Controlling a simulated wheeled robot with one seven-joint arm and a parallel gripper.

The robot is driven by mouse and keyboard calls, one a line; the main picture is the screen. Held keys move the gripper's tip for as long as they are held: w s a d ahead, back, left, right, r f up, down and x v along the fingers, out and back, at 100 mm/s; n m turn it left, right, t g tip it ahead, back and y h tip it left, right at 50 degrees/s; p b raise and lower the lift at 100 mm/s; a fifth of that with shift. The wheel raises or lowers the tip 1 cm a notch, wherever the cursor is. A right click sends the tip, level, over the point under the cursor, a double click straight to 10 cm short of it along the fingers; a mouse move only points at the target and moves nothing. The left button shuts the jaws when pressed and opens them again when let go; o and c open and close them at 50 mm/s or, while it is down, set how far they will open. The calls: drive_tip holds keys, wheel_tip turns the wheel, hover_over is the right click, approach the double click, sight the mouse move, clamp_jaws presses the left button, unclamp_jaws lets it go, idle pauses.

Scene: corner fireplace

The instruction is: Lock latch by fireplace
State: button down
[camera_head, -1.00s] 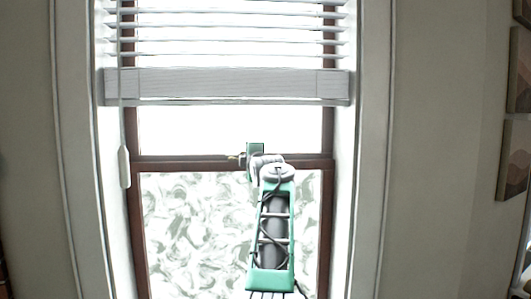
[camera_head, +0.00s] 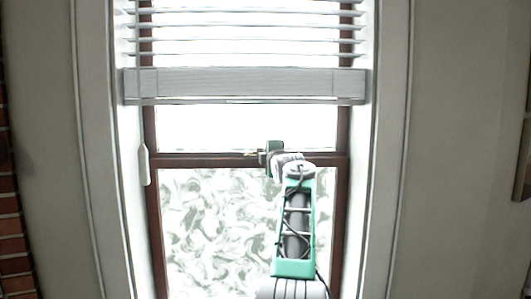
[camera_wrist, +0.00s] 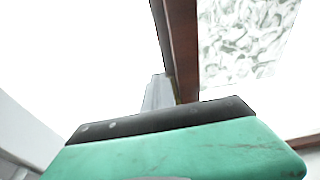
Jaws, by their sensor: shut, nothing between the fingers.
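The window (camera_head: 245,225) has dark brown sashes, with a brown middle rail (camera_head: 200,160) where the two sashes meet. A small pale piece on the rail (camera_head: 249,153), just left of my gripper, may be the latch, but it is too small and washed out to tell its position. My gripper (camera_head: 262,157) is at rail height, right of the window's middle, with its fingers pointing left. In the wrist view, a grey finger (camera_wrist: 160,92) shows beyond the green gripper body, close beside the brown rail (camera_wrist: 180,45). The gripper is shut and holds nothing; whether it touches the latch is unclear.
A white blind (camera_head: 245,85) hangs across the upper window, above my gripper. Its cord handle (camera_head: 144,165) hangs at the left. White trim (camera_head: 385,200) frames both sides. A brick edge (camera_head: 12,220) shows at far left, and a wall picture (camera_head: 524,165) at far right.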

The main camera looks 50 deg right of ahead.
drive_tip(key=s+d+b, duration=0.2)
drive_tip(key=s+b, duration=0.3)
drive_tip(key=s, duration=0.6)
drive_tip(key=shift+s+r, duration=0.25)
drive_tip(key=shift+r, duration=0.05)
drive_tip(key=shift+d, duration=0.15)
